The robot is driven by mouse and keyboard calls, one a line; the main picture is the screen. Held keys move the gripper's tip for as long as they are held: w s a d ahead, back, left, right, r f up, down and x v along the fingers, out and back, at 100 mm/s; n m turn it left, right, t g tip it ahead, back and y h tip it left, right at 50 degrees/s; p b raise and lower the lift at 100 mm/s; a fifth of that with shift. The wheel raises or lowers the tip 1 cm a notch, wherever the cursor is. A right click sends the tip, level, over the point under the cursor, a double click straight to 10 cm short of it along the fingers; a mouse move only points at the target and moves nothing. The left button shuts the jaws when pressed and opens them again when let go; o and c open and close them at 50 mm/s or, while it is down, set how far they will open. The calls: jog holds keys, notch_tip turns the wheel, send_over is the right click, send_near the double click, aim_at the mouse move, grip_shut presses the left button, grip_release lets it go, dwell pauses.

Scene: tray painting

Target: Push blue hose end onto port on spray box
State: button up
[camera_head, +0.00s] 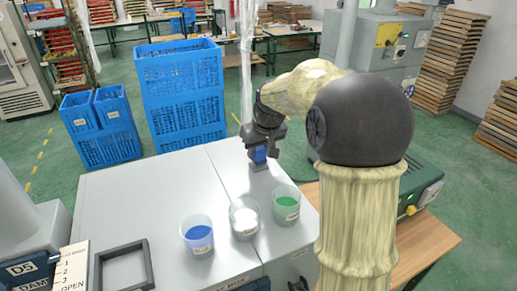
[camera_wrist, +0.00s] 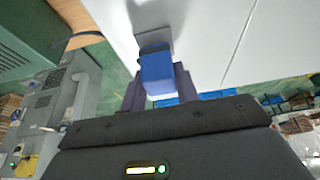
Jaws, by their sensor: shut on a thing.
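My gripper (camera_head: 261,146) points down over the back right part of a pale grey box top (camera_head: 135,195), which appears to be the spray box. It is shut on the blue hose end (camera_head: 258,155), a small blue block. In the wrist view the blue hose end (camera_wrist: 156,72) sits between the two dark fingers of my gripper (camera_wrist: 160,86). Its far end meets or overlaps a small grey plate (camera_wrist: 153,40) on the pale surface, perhaps the port. Whether it is seated there or just above, I cannot tell. The port's opening is hidden.
Cups of blue (camera_head: 198,236), white (camera_head: 244,220) and green (camera_head: 286,205) paint stand in front of my gripper. A dark square frame (camera_head: 148,265) lies at front left. Blue crates (camera_head: 182,95) stand behind. The box top's left part is clear.

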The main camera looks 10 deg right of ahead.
jog(key=shift+f+b, duration=0.4)
jog(key=shift+f, duration=0.1)
dwell(0.6)
jog(key=o, duration=1)
jog(key=shift+o, duration=0.4)
jog(key=o, duration=0.4)
jog(key=shift+r+p, duration=2.45)
jog(key=shift+r, duration=0.55)
jog(key=shift+r, duration=0.1)
